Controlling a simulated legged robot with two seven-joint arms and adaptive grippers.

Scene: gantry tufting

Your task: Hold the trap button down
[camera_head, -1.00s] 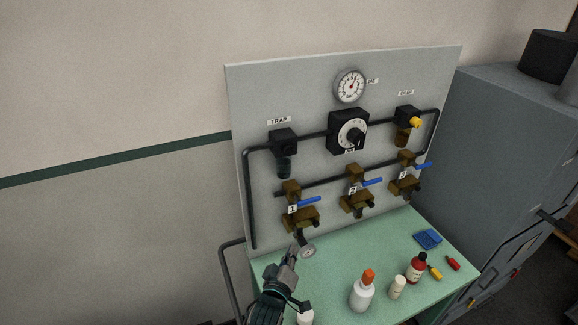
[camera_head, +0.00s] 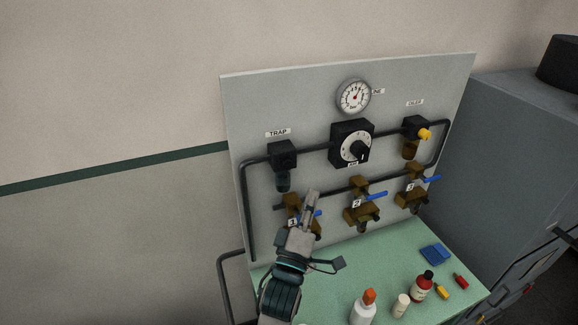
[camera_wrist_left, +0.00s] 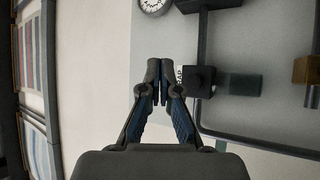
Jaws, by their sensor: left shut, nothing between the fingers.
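The trap unit (camera_head: 283,156) is a black block with a dark bowl (camera_head: 283,181) below it, on the upper left of the grey panel under a "TRAP" label (camera_head: 278,133). I cannot make out a separate button on it. My left gripper (camera_head: 311,196) is shut and empty, in front of the panel, below and right of the trap bowl in the head view, overlapping valve 1. In the left wrist view the closed fingertips (camera_wrist_left: 160,72) point toward the panel, just left of the trap block (camera_wrist_left: 200,82), partly covering its label. They appear apart from it. My right gripper is not in view.
Valve 1 (camera_head: 291,203), partly behind my gripper, and valve 2 (camera_head: 358,211) have blue levers. The regulator (camera_head: 351,143) and gauge (camera_head: 353,97) are right of the trap. Bottles, including a red one (camera_head: 421,287), stand on the green table (camera_head: 385,258). A grey cabinet (camera_head: 510,170) stands at right.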

